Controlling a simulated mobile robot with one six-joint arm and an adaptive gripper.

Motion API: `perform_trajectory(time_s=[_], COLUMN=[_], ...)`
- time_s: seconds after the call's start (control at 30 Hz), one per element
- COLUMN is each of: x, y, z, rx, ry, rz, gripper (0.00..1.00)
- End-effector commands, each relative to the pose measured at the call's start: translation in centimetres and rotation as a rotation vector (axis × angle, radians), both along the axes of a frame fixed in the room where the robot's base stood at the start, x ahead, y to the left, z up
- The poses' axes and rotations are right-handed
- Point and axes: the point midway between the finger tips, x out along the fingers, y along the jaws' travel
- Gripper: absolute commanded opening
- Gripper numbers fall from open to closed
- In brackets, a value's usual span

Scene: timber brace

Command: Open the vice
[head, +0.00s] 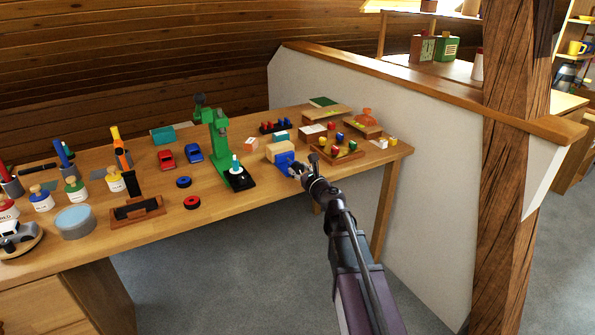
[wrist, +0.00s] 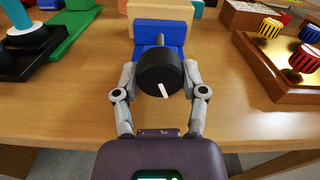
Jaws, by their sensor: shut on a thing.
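The blue vice (head: 284,161) stands near the front edge of the workbench, with a pale wooden block (head: 279,149) at its back. In the wrist view the vice (wrist: 160,50) faces me, with its screw running into a round black knob (wrist: 158,75) that has a white mark, pointing down and slightly right. My gripper (wrist: 160,88) has one finger on each side of the knob and is shut on it. In the head view my gripper (head: 299,170) reaches the vice from the front right and hides the knob.
A green press (head: 218,140) on a black base stands just left of the vice. A wooden tray (head: 343,152) with coloured knobs lies close on the right. A white half-wall (head: 420,150) rises behind the bench. The floor in front is clear.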

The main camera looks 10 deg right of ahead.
Motion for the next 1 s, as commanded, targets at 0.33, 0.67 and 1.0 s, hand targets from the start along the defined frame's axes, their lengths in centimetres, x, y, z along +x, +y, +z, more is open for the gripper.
perform_trajectory(time_s=[0.33,0.67,1.0], x=[0.0,-0.1,-2.4], y=[0.1,0.0,-0.7], z=[0.0,0.0,0.0], rx=[0.000,0.001,0.001], ry=[0.000,0.000,0.000], rz=[0.004,0.001,0.000], gripper=[0.89,0.89,0.89])
